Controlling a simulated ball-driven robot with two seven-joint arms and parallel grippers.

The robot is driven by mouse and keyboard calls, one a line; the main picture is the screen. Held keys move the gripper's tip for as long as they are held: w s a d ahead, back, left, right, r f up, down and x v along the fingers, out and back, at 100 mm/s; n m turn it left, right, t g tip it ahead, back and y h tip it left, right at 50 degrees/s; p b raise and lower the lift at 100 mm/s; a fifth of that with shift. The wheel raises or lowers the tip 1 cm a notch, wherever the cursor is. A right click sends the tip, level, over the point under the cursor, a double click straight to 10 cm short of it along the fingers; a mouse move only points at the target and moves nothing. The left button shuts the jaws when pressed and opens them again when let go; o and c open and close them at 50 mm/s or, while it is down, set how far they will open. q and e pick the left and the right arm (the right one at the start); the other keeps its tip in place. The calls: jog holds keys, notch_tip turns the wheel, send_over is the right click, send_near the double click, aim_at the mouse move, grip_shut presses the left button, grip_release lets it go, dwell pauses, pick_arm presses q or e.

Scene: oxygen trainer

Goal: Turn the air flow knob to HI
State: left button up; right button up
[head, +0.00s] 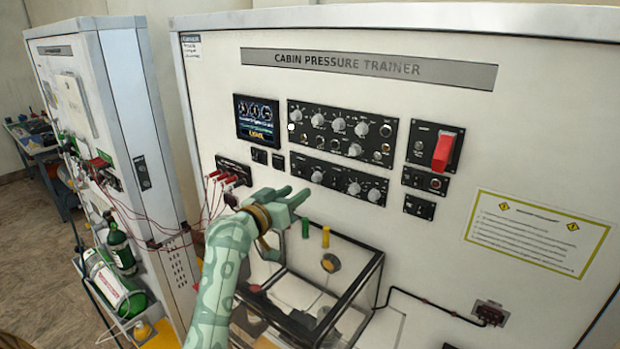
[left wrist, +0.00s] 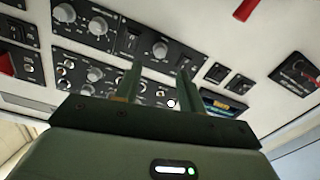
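Several round grey knobs sit on two black panels of the white cabin pressure trainer. The upper panel has knobs such as this one (head: 338,124); the lower panel has a left knob (head: 317,176) and a right knob (head: 374,195). Their small labels are unreadable, so I cannot tell which is the air flow knob or its setting. My left gripper (head: 297,196) is just below and left of the lower panel. In the left wrist view its two fingers (left wrist: 157,84) stand apart with nothing between them; a knob (left wrist: 160,48) shows beyond. My right gripper is not in view.
A red switch cover (head: 444,151) is right of the panels and a lit screen (head: 257,119) is left. Red plugs with cables (head: 232,179) sit left of my gripper. A black-framed clear box (head: 352,290) stands below it. A green bottle (head: 118,243) is at left.

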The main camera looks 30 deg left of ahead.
aim_at(314, 180)
pick_arm(q)
jog(key=w, duration=0.5)
jog(key=shift+w+d+p, duration=0.1)
jog(key=shift+w+p, duration=0.3)
jog(key=shift+w+r, duration=0.1)
jog(key=shift+w, duration=0.55)
grip_shut()
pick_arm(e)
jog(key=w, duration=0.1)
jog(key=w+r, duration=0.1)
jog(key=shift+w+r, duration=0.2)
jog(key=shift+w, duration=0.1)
